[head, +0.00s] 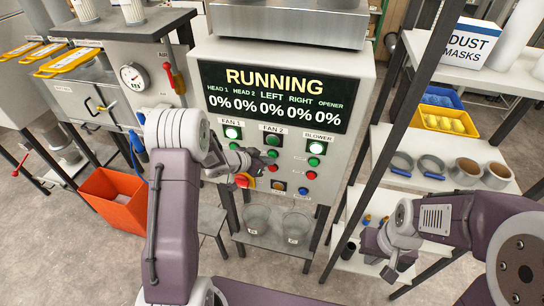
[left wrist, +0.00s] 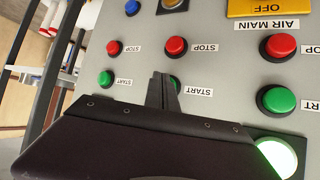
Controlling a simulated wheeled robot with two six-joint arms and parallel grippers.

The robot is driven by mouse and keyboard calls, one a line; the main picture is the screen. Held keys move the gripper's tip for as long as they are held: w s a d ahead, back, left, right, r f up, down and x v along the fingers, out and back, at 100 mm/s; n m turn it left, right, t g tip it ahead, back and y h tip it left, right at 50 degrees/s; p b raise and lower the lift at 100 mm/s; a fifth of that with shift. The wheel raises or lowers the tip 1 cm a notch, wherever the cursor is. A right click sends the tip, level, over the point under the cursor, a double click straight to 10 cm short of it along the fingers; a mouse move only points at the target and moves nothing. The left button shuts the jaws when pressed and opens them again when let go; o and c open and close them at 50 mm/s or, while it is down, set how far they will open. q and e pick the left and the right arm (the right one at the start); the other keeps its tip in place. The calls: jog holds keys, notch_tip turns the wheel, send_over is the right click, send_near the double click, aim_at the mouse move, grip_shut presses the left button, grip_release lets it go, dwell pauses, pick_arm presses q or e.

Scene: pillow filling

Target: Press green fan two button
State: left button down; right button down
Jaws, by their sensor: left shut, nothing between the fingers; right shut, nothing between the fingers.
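The fan two green start button (left wrist: 175,82) is partly hidden behind the fingers of my left gripper (left wrist: 162,80) in the left wrist view. The gripper is shut and empty, its tips just in front of the button; I cannot tell whether they touch. The fan two red stop button (left wrist: 176,47) is clear beyond it. In the head view my left gripper (head: 264,160) is at the middle column of the control panel (head: 222,85), under the FAN 2 label (head: 272,129). The fan two lamp (head: 272,140) looks dark green. My right gripper (head: 374,246) is shut and empty by the right shelf.
Fan one's green start button (left wrist: 276,100) and the blower's green start button (left wrist: 106,78) flank the left gripper. The fan one lamp (head: 233,132) and blower lamp (head: 315,148) are lit. An orange bin (head: 112,200) stands at left. A dark post (head: 400,115) stands right of the panel.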

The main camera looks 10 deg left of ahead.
pick_arm(q)
jog(key=shift+w, duration=0.35)
dwell(0.3)
jog(key=shift+s, duration=0.9)
jog(key=s+b, duration=0.1)
jog(key=s, duration=0.4)
jog(key=shift+a, duration=0.1)
dwell(0.8)
